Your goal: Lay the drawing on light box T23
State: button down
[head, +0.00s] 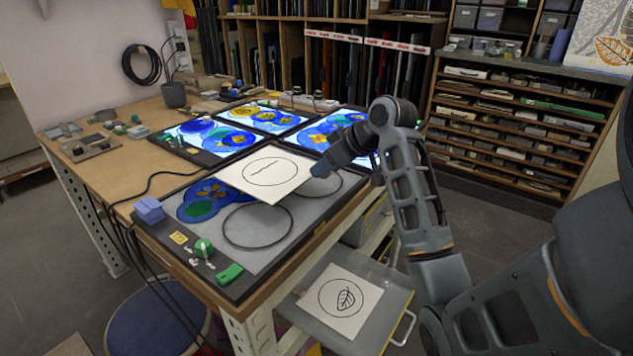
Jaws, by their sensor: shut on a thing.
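My gripper (322,168) is shut on the right corner of a drawing (262,174), a white square sheet with a black circle and a short wavy line in it. The sheet is over the far part of the near light box (275,252), and I cannot tell whether it touches it. This light box is grey and unlit, with black ring outlines and blue painted glass rounds (198,209) on its left. A yellow label (180,238) is at its front left, too small to read, so I cannot tell which box is T23.
Lit light boxes with blue and yellow painted glass (262,117) stand behind. A blue block (149,210), a green and white knob (203,248) and a green piece (230,274) lie along the near edge. A leaf drawing (338,300) lies on a lower grey tray (391,309).

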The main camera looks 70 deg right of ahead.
aim_at(326, 178)
jog(key=shift+w+a+f, duration=0.25)
jog(key=shift+w+f, duration=0.15)
jog(key=shift+w, duration=0.2)
jog(key=shift+f, duration=2.05)
jog(key=c, duration=0.9)
grip_release()
jog(key=shift+f, duration=0.1)
jog(key=shift+r, duration=0.25)
jog(key=v, duration=1.1)
jog(key=shift+s+a+r, duration=0.15)
jog(key=shift+s+r, duration=0.1)
jog(key=shift+s, duration=0.05)
